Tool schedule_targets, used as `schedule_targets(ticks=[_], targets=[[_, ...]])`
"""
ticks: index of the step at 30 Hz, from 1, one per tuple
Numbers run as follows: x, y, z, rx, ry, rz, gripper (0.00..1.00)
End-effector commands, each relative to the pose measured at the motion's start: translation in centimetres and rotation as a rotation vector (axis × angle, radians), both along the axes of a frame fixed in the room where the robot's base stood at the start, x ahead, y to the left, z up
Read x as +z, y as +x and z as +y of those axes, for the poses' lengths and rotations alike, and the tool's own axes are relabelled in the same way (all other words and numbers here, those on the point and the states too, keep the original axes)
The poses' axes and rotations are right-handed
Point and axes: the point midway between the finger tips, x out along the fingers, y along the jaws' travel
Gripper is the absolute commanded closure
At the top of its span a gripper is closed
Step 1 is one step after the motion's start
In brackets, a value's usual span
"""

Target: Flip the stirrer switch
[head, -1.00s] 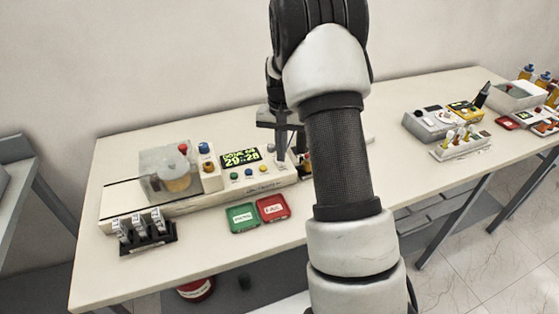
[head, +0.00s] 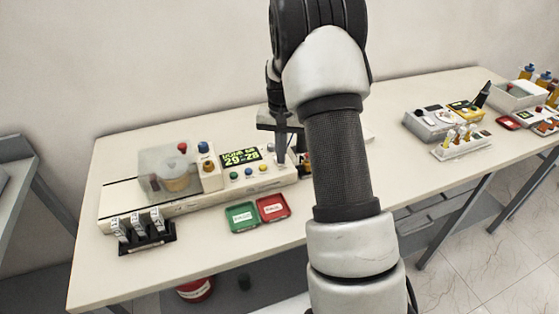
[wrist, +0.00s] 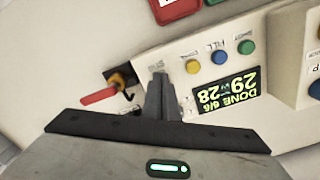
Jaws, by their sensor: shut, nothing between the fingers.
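The tester panel (wrist: 178,58) is on a long cream machine, which shows in the head view (head: 190,205) on the table. It has yellow, blue and green buttons and a lit display (wrist: 226,90) reading DONE 6/6, upside down in the wrist view. My gripper (wrist: 158,76) is shut and empty, its fingertips at the panel beside the yellow button (wrist: 193,67). In the head view my gripper (head: 281,160) points down at the machine's right end. Small lettering shows just past the fingertips. The stirrer switch is not clearly visible; my fingers may hide it.
A red-handled part (wrist: 98,96) sticks out beside the fingers. A clear-covered chamber (head: 168,170) stands on the machine's left. Green (head: 241,217) and red (head: 272,208) trays lie in front, and a vial rack (head: 146,235) stands at front left.

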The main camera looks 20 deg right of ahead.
Motion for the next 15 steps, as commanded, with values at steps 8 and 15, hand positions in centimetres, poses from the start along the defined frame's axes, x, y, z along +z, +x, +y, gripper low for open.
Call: schedule_targets(ticks=[8, 15], targets=[[-0.51, 0.00, 0.01, 0.000, 0.000, 0.000, 1.00], [-0.24, -0.02, 0.01, 0.000, 0.000, 0.000, 1.00]])
